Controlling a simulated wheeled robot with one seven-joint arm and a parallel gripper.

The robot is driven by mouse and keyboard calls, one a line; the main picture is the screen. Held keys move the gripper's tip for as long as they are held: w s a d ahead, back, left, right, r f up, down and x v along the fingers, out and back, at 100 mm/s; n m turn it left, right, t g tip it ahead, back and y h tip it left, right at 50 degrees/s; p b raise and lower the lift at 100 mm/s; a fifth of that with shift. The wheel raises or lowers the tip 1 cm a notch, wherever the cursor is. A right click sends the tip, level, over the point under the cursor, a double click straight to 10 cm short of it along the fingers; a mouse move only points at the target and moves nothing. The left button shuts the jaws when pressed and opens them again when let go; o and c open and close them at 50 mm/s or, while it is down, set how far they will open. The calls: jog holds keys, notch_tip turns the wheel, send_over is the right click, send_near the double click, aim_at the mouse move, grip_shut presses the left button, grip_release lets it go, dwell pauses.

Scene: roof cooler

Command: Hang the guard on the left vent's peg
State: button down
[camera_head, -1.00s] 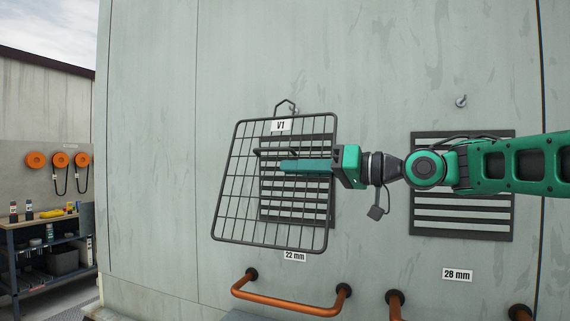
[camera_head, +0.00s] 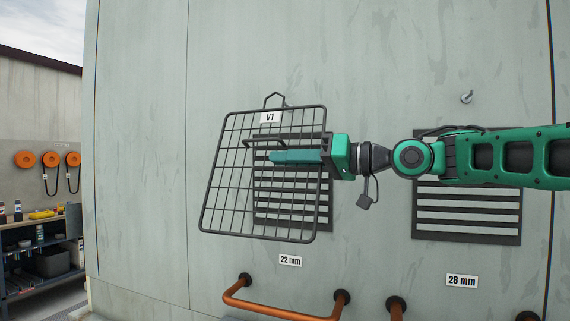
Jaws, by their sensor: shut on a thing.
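The guard (camera_head: 212,190) is a dark wire grid with a V1 tag and a bent wire hanging loop (camera_head: 274,95) on its top edge. My gripper (camera_head: 276,157) is shut on the guard, at the handle on its face, and holds it slightly tilted in front of the left vent (camera_head: 325,215). The dark slats of this vent show through the grid and past its right edge. I cannot make out the left vent's peg; it seems hidden behind the guard's top and loop. I cannot tell the gap between loop and wall.
The right vent (camera_head: 465,233) has a bare peg (camera_head: 467,97) above it, and my arm crosses its top. Labels read 22 mm (camera_head: 290,261) and 28 mm (camera_head: 461,281). A copper pipe handle (camera_head: 280,309) juts out below. A workbench (camera_head: 40,220) stands far left.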

jog(key=w+d+f, duration=0.1)
jog(key=w+d, duration=0.1)
jog(key=w, duration=0.5)
jog(key=shift+d+f, duration=0.15)
jog(key=shift+d, duration=0.1)
dwell(0.8)
jog(key=shift+f, duration=0.15)
dwell(0.5)
jog(key=c, duration=1.9)
grip_release()
jog(key=shift+o, duration=0.3)
